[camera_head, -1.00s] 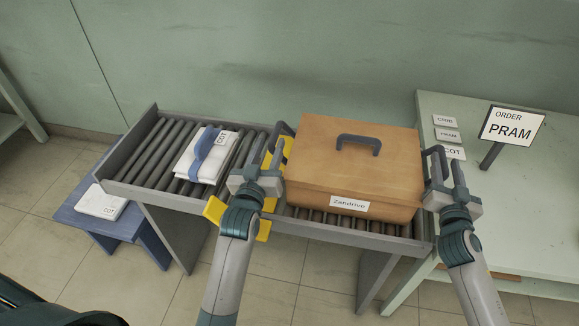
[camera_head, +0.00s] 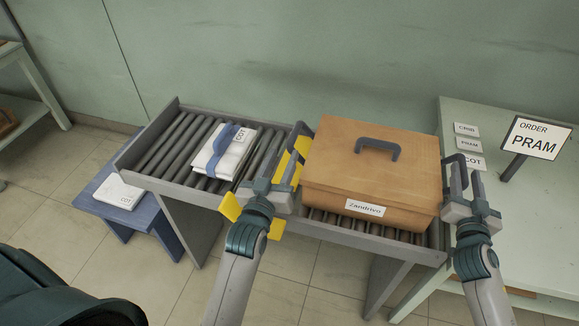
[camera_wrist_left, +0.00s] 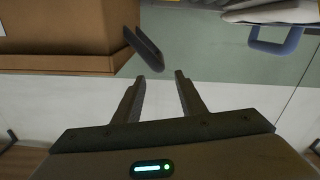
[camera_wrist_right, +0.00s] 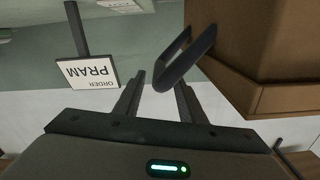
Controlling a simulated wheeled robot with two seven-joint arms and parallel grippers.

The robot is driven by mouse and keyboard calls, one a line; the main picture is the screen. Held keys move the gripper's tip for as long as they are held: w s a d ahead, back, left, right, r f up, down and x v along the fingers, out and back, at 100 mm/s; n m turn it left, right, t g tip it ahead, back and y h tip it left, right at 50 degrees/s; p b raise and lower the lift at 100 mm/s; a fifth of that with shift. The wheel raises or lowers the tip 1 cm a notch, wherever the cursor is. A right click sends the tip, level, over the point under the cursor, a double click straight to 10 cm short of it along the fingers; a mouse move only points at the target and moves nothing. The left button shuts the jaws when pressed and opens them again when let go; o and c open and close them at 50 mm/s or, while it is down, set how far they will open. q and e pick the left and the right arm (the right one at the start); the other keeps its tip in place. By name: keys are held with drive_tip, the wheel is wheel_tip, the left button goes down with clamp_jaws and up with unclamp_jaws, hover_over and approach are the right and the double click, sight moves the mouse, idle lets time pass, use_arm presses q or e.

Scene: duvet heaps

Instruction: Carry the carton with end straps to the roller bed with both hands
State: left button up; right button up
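The brown carton (camera_head: 340,180) sits on the right part of the roller bed (camera_head: 165,150), lid closed, with a grey handle on top and a white name label in front. Its dark left strap (camera_wrist_left: 145,48) sticks out just beyond the fingertips of my left gripper (camera_wrist_left: 160,82), which is open beside the carton's left end. Its dark right strap (camera_wrist_right: 185,58) reaches to between the fingertips of my right gripper (camera_wrist_right: 160,85), which is open at the right end. Both grippers also show in the head view, left (camera_head: 276,172) and right (camera_head: 466,182).
A yellow piece (camera_head: 232,207) stands across the bed left of the carton. A white folded bundle (camera_head: 226,150) with a blue band lies further left. A blue bench (camera_head: 160,227) is at left. A pale table (camera_head: 530,240) with cards and a PRAM sign (camera_head: 536,138) is at right.

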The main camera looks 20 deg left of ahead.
drive_tip(key=s, duration=1.1)
drive_tip(key=shift+s+d, duration=0.2)
drive_tip(key=shift+d, duration=0.25)
